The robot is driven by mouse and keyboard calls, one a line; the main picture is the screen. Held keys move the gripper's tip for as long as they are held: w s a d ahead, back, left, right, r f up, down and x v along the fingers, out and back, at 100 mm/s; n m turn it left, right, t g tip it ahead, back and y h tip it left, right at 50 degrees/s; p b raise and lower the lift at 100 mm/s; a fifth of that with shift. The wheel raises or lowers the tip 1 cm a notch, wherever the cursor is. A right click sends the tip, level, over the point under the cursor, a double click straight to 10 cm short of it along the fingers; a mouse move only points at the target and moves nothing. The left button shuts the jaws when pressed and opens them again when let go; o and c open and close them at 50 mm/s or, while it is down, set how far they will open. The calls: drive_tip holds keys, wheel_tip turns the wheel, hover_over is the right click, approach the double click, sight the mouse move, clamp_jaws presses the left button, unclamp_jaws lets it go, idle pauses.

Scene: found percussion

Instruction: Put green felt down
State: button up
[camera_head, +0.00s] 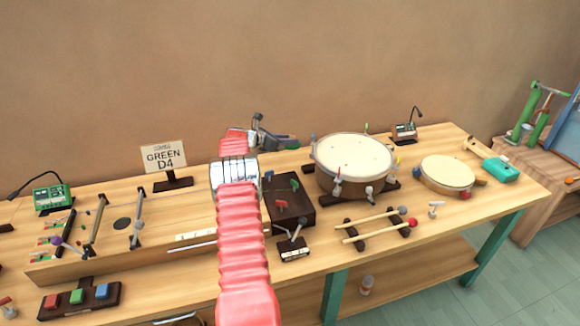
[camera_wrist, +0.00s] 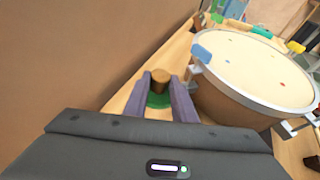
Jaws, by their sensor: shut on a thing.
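My gripper (camera_wrist: 168,84) is shut on the green felt (camera_wrist: 158,100), a small piece with a round brown wooden knob on top and green below, between its two purple-grey fingers. Tabletop shows around it; I cannot tell whether it touches the table.
A sign (camera_head: 164,156) reading "GREEN D4" stands left of my arm. The wall is close behind.

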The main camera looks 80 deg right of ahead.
hover_over(288, 167)
drive_tip(key=shift+f, duration=3.1)
drive_tip(key=shift+f, duration=1.9)
drive_tip(key=o, duration=1)
drive_tip(key=shift+f, duration=0.1)
